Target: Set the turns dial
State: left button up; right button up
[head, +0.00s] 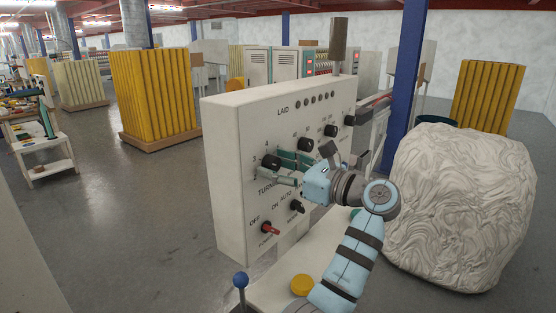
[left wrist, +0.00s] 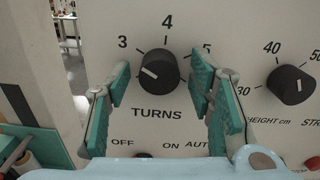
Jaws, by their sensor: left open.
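The turns dial (left wrist: 158,70) is a round black knob on the white panel, above the word TURNS, with 3, 4 and 5 around it. Its white mark points left and slightly up, a little below the 3. In the head view the dial (head: 271,161) shows at the panel's left part. My left gripper (head: 282,168) is open in front of the panel. In the left wrist view its teal fingers (left wrist: 162,88) stand on either side of the dial, with a gap on both sides. My right gripper is out of view.
The height dial (left wrist: 291,84) sits right of the turns dial, close to the right finger. Below are the black auto knob (head: 297,206) and a red power switch (head: 267,228). A blue-ball lever (head: 240,280) and yellow button (head: 302,285) stand in front. A large wrapped bundle (head: 462,205) is at right.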

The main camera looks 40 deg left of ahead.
pick_arm(q)
grip_shut()
dwell(0.3)
jog(key=c, duration=1.1)
grip_release()
jog(key=shift+c, duration=0.2)
